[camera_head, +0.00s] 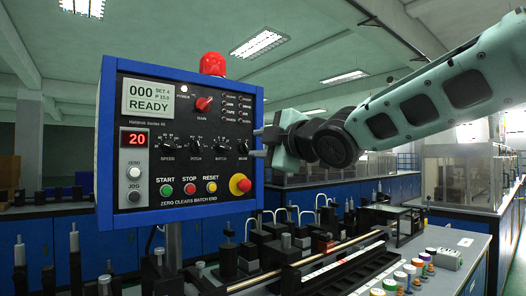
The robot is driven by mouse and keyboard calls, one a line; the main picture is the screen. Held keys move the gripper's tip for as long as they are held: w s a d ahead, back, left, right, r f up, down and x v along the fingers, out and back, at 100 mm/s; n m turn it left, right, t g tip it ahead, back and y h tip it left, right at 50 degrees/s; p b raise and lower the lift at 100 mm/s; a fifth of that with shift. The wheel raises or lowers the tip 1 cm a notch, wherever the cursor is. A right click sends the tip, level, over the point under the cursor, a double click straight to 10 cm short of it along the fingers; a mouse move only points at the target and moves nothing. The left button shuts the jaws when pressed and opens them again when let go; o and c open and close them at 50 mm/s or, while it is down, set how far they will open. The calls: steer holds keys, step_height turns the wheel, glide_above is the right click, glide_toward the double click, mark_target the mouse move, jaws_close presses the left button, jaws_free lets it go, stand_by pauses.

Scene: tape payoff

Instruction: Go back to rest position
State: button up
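My gripper (259,142) is at the right edge of the blue-framed control panel (150,215), with my green-grey arm reaching in from the right. Its two fingertips point left and show apart, with nothing seen between them. I cannot tell whether they touch the panel. The panel's display (149,98) reads 000 and READY, and a red readout (134,139) shows 20. Below are a green START button (166,190), a red STOP button (190,188), a yellow RESET button (211,187) and a red knob on yellow (240,184).
A red lamp (212,64) tops the panel. Below and right stands a machine bed with a long rod (310,261), dark blocks and several coloured-top spools (410,270). Blue cabinets (405,188) and glass enclosures line the back. Open air lies above my arm.

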steer(key=shift+s+d, duration=0.2)
steer(key=shift+s, duration=0.15)
steer(key=s+d+f+m+g+h+p, duration=0.1)
steer(key=s+f+m+g+h+p, duration=0.2)
steer(key=s+f, duration=0.5)
steer(key=s+d+f+m+g+h+p, duration=0.15)
steer(key=s+f+m+g, duration=0.35)
steer(key=f, duration=0.7)
steer(key=s+d+f+m+g+h+p, duration=0.1)
steer(key=s+d+f+m+g, duration=0.1)
steer(key=s, duration=0.5)
steer(key=s+d+f+m+g+h+p, duration=0.1)
steer(key=s+d+f+m+g+h, duration=0.1)
steer(key=s+f, duration=0.3)
steer(key=s+d+f+m+g+h+p, duration=0.1)
steer(key=s+d+f+m+g+h, duration=0.1)
steer(key=s, duration=0.8)
step_height(320, 180, down, 2)
steer(key=shift+d+f+g, duration=0.2)
steer(key=shift+d+g, duration=0.3)
steer(key=shift+d, duration=0.5)
steer(key=shift+w+a, duration=0.1)
